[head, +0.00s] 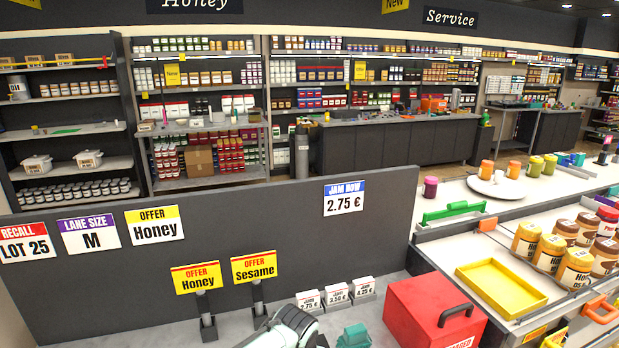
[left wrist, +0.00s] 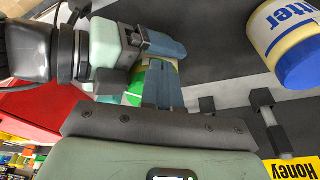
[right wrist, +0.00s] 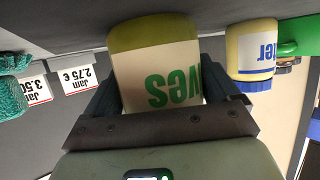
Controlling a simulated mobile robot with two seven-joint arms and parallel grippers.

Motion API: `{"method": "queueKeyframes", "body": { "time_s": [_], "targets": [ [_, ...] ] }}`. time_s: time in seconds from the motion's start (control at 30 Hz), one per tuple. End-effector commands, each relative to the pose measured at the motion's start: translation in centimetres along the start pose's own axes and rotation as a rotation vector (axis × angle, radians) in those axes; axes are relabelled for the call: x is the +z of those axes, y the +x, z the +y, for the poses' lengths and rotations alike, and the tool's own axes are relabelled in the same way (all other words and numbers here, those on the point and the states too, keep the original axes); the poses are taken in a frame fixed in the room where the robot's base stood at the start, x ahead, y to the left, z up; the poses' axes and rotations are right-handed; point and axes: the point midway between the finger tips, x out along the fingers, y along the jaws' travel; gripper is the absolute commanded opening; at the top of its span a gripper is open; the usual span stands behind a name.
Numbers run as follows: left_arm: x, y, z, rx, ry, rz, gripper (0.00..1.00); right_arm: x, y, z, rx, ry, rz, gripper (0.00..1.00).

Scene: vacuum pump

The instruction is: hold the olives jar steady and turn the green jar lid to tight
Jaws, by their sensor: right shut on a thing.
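The olives jar (right wrist: 155,75) is between the two fingers of my right gripper (right wrist: 160,100) in the right wrist view. The jar has a cream label with green letters. My right gripper is shut on it. In the left wrist view my right gripper (left wrist: 165,48) comes in from the upper left, and the green jar lid (left wrist: 134,96) shows partly beside the jar. My left gripper (left wrist: 165,80) has its fingers close together in front of the lid and jar, apparently shut with nothing between. Much of the lid is hidden. Neither gripper's fingertips show in the head view.
A jar with a blue-and-white label (left wrist: 288,40) stands nearby; it also shows in the right wrist view (right wrist: 251,55). A red box (head: 435,312), a teal object (head: 353,337), price cards (head: 336,296) and sign stands (head: 205,318) crowd the counter. A dark panel (head: 240,225) stands behind.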

Motion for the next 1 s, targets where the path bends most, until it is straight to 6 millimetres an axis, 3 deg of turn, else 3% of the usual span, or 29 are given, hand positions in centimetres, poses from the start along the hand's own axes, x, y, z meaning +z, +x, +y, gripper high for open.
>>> {"method": "queueKeyframes", "body": {
  "time_s": [1.0],
  "targets": [
    [-1.0, -0.3, -2.1, 0.001, -0.005, 0.020, 0.00, 0.2, 0.1, -0.2, -0.005, -0.004, -0.006, 0.38]
  ]
}}
